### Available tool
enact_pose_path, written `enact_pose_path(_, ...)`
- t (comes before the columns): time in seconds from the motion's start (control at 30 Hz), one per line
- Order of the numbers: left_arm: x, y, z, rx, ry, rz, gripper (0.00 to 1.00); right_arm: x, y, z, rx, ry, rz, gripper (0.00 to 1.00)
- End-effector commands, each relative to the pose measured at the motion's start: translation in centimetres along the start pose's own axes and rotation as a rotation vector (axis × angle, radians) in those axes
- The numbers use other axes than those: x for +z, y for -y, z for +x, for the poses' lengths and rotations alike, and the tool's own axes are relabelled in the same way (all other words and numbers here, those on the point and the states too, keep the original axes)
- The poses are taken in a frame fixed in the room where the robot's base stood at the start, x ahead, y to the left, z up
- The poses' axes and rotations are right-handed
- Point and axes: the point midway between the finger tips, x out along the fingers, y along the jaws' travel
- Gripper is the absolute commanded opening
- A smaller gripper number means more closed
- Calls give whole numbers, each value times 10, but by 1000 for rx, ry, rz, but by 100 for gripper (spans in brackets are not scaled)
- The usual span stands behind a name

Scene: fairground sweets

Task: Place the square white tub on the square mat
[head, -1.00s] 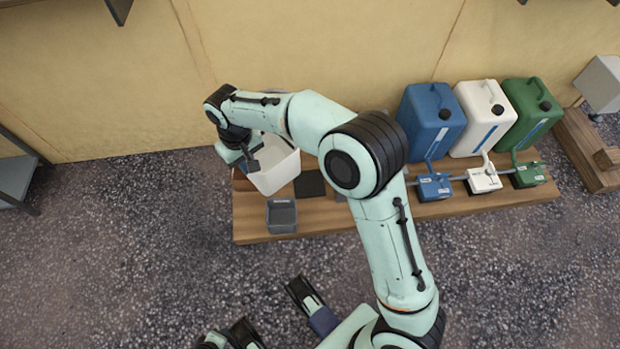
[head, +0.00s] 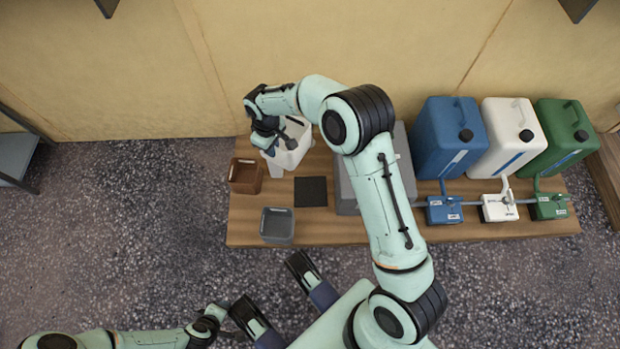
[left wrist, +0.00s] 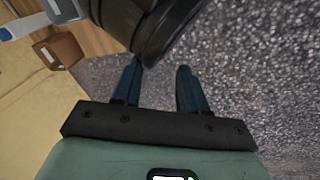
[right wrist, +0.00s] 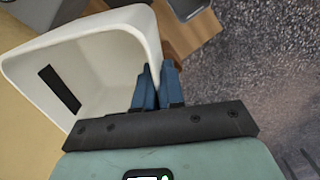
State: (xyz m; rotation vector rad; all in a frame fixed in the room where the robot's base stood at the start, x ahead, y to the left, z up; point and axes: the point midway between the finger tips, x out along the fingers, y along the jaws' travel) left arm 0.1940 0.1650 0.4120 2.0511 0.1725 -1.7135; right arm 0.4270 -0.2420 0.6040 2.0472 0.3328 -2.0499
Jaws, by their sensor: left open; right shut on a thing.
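The white tub (head: 292,154) is at the back left of the wooden bench, partly hidden by my right gripper (head: 273,143). That gripper is shut on one wall of the tub. The right wrist view shows its fingers (right wrist: 156,67) close together at the tub's rim, with the open inside of the tub (right wrist: 105,65) to the left. The dark square mat (head: 311,191) lies bare on the bench, in front of and slightly right of the tub. I cannot tell how high the tub is held. My left gripper (left wrist: 159,68) is open and empty over the dark ground.
A brown tub (head: 246,177) stands left of the mat and a grey tub (head: 277,225) in front of it. A grey block (head: 402,165) is right of the mat, partly behind my arm. Blue (head: 447,140), white (head: 508,140) and green (head: 565,140) canisters stand further right.

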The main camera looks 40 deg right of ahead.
Motion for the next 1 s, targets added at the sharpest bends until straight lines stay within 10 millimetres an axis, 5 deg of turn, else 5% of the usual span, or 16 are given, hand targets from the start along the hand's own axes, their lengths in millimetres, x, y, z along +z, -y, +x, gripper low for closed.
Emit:
enact_pose_path(0.03, -3, 2, 4, -2, -8, -2, 43, 12, -14, 36, -6, 14, -60, 0)
enact_pose_path(0.1, -6, 3, 7, -4, -18, -3, 43, 26, -29, 76, -7, 10, -162, 0)
enact_pose_path(0.3, -16, 6, 14, -7, -47, -6, 43, 66, -55, 166, -6, 4, -409, 0)
enact_pose_path(0.63, -16, 13, 24, -17, -44, -12, 43, 94, -64, 228, 0, 0, -553, 0)
enact_pose_path(1.0, 38, 55, 58, -91, 127, -59, 43, 94, -64, 326, -1, 1, -550, 0)
